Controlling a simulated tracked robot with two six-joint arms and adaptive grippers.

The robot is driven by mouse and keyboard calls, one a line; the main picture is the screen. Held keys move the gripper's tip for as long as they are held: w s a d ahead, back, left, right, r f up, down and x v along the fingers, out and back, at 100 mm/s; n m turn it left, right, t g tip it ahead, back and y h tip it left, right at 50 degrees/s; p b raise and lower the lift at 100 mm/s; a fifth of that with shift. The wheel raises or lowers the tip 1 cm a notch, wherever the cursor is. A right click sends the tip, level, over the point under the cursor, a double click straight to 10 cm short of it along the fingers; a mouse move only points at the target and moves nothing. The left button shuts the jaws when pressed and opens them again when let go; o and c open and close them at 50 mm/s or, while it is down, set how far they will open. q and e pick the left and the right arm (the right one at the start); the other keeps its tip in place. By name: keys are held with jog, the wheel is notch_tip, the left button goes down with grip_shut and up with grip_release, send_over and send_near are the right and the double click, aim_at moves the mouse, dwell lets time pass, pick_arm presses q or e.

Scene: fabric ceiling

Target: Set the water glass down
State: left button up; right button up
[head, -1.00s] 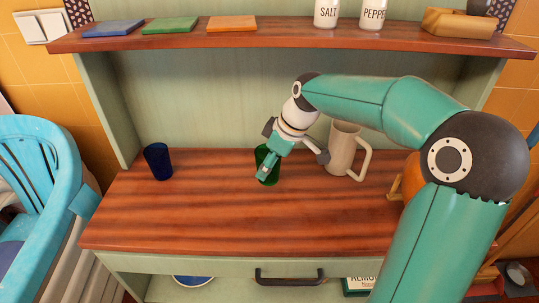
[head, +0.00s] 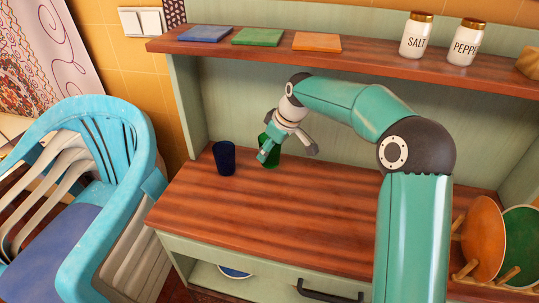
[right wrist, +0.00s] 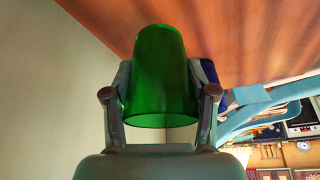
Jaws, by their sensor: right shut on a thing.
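The green water glass (head: 272,158) is in my right gripper (head: 267,152), over the back left of the wooden counter (head: 290,205). In the right wrist view the green glass (right wrist: 160,75) sits between both fingers of my right gripper (right wrist: 160,80), which is shut on it. Its far end is close to the wood; I cannot tell whether it touches. A dark blue glass (head: 224,158) stands upright on the counter just left of the green one, with a small gap. My left gripper is not in view.
A shelf (head: 370,55) above the counter holds flat coloured pieces and salt (head: 416,38) and pepper (head: 466,44) jars. A rack with plates (head: 483,235) stands at the right. A blue chair (head: 90,130) is at the left. The counter's front middle is clear.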

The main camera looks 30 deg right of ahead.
aim_at(268, 159)
jog(key=shift+w+a, duration=0.2)
jog(key=shift+w, duration=0.15)
jog(key=shift+f, duration=1.75)
jog(key=shift+f, duration=0.1)
jog(key=o, duration=1.2)
jog(key=shift+o, duration=0.2)
